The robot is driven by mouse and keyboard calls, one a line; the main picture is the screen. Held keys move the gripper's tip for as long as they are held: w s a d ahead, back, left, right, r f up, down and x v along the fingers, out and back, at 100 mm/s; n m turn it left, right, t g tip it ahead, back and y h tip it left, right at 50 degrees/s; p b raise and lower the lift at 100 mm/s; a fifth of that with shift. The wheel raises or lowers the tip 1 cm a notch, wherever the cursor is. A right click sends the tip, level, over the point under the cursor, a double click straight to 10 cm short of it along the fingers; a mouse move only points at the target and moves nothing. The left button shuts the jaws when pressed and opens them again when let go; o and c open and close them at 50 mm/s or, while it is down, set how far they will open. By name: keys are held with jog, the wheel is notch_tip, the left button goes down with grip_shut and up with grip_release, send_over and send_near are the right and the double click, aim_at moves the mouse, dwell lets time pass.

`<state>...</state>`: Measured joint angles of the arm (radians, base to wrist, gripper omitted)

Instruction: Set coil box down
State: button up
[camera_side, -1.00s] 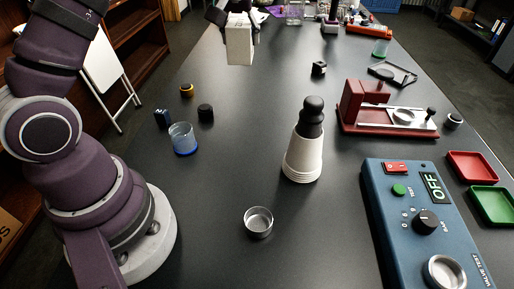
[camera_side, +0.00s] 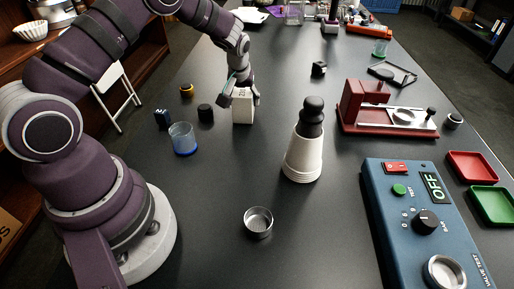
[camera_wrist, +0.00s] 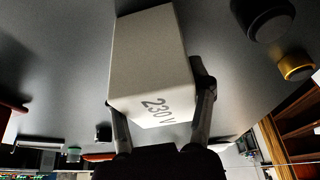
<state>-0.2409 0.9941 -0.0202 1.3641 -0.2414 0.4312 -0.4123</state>
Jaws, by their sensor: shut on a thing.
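The coil box (camera_side: 243,110) is a small white box, upright at the table's middle left in the side view. My gripper (camera_side: 240,92) is shut on its upper part from above and behind. In the wrist view the box (camera_wrist: 150,55) fills the middle, marked "230 V", with a finger of my gripper (camera_wrist: 162,115) on either side. The box's lower end is at or very close to the dark tabletop (camera_side: 225,200); I cannot tell whether it touches.
A small metal cup (camera_side: 258,222) is in front. The tabletop between them is clear.

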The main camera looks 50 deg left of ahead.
jog(key=shift+f, duration=0.1)
jog(key=o, duration=1.2)
jog(key=shift+o, duration=0.2)
jog(key=v, duration=1.2)
jog(key=s+d+r+m+t+h, duration=0.1)
jog(key=s+d+r+m, duration=0.2)
jog(key=s, duration=0.5)
jog(key=s+d+r+m+t+h, duration=0.1)
jog(key=s+d+r+m+h, duration=0.1)
jog(key=s+d+r+m, duration=0.2)
jog(key=s+d+m, duration=0.2)
jog(key=s+d, duration=0.1)
jog(key=s, duration=0.1)
jog(key=shift+s+r, duration=0.15)
jog(key=shift+r, duration=0.05)
